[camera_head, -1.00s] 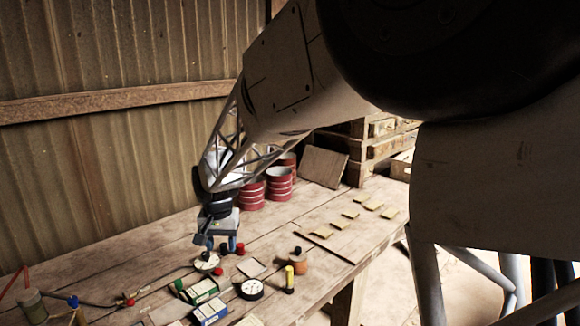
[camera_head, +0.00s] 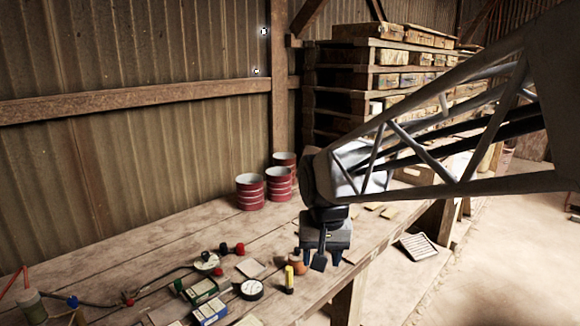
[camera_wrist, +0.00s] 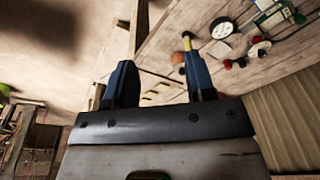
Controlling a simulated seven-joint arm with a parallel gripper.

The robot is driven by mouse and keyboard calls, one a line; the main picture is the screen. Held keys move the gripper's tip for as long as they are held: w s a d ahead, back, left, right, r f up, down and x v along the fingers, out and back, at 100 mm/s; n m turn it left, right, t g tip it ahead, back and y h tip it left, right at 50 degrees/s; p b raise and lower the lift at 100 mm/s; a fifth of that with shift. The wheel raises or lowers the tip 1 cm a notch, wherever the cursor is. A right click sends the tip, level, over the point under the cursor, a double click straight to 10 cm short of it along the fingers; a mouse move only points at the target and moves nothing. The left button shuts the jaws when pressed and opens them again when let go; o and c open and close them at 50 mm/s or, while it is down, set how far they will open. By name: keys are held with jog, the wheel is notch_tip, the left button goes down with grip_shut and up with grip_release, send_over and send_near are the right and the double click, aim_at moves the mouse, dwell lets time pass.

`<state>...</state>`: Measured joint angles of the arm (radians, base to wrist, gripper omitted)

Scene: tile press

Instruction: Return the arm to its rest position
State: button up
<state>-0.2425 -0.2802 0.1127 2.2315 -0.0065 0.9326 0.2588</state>
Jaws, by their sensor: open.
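My gripper (camera_head: 320,262) hangs over the front part of the wooden bench in the head view, fingers pointing down. In the wrist view my gripper (camera_wrist: 160,85) shows its two blue-black fingers wide apart with nothing between them. The arm reaches in from the right side of the head view. A small orange-brown pot (camera_head: 297,267) and a yellow-and-black stick (camera_head: 289,280) stand just left of the gripper in the head view. I cannot tell the exact gap between the gripper and the pot.
The bench holds a round white dial (camera_head: 251,289), a green box (camera_head: 200,291), a blue box (camera_head: 211,311) and red-knobbed parts (camera_head: 239,248). Red tins (camera_head: 250,192) stand at the back, near stacked wooden crates (camera_head: 365,80).

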jog(key=s+d+f, duration=0.1)
jog(key=s+d, duration=0.5)
jog(key=s, duration=0.3)
jog(key=s+d+f+t, duration=0.1)
jog(key=s+d, duration=0.5)
jog(key=s, duration=0.3)
jog(key=shift+s+f+h, duration=0.15)
jog(key=shift+s+h, duration=0.15)
jog(key=shift+s, duration=0.05)
jog(key=shift+d, duration=0.1)
dwell(1.2)
